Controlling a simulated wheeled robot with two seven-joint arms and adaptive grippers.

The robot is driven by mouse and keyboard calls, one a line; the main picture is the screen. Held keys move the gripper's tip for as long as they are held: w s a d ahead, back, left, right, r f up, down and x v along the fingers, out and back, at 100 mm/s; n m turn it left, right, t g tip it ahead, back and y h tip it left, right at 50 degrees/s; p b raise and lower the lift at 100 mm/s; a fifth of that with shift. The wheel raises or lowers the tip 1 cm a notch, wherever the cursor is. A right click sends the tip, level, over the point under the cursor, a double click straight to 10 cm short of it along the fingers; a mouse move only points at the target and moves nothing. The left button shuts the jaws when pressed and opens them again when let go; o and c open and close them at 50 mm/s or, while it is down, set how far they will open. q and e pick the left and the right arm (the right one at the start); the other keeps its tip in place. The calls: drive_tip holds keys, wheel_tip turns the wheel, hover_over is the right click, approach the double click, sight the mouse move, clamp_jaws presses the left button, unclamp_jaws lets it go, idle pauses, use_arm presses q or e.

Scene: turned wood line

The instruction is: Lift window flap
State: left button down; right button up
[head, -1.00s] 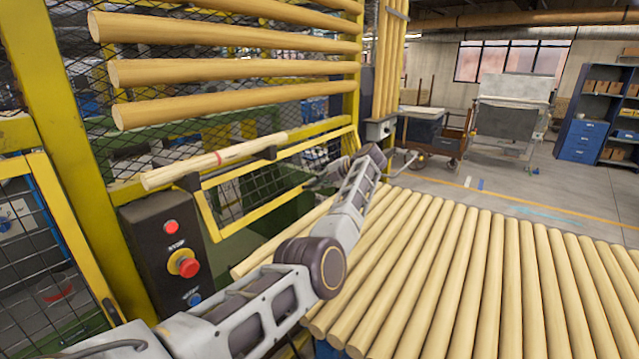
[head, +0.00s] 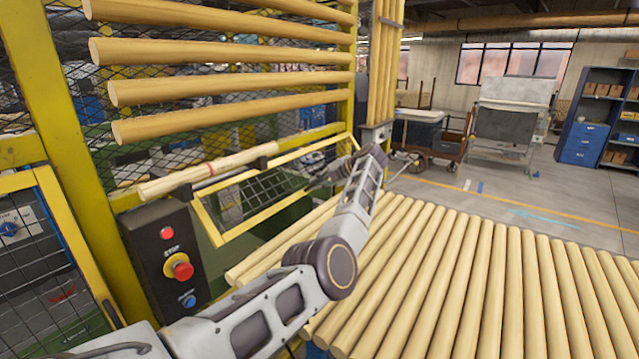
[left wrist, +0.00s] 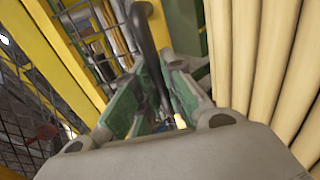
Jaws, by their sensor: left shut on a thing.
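The window flap (head: 264,217) is a yellow-framed mesh panel hinged along its upper edge in the yellow machine guard. It stands tilted outward, its lower edge swung toward me. My left gripper (head: 325,178) is at the flap's right end, partly hidden by my own wrist. In the left wrist view, the green-padded fingers of my left gripper (left wrist: 150,98) are shut on a dark bar-like handle (left wrist: 146,42). The flap's yellow frame and mesh also show there at the left. My right gripper is in no view.
A bed of round wooden rods (head: 480,270) fills the right foreground below my arm. A dark control box (head: 165,255) with a red stop button stands left of the flap.

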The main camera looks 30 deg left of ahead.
use_arm(q)
drive_tip(key=c, duration=1.5)
unclamp_jaws()
drive_tip(key=shift+r, duration=0.1)
drive_tip(key=shift+v, duration=6)
drive_tip(key=shift+a, duration=0.15)
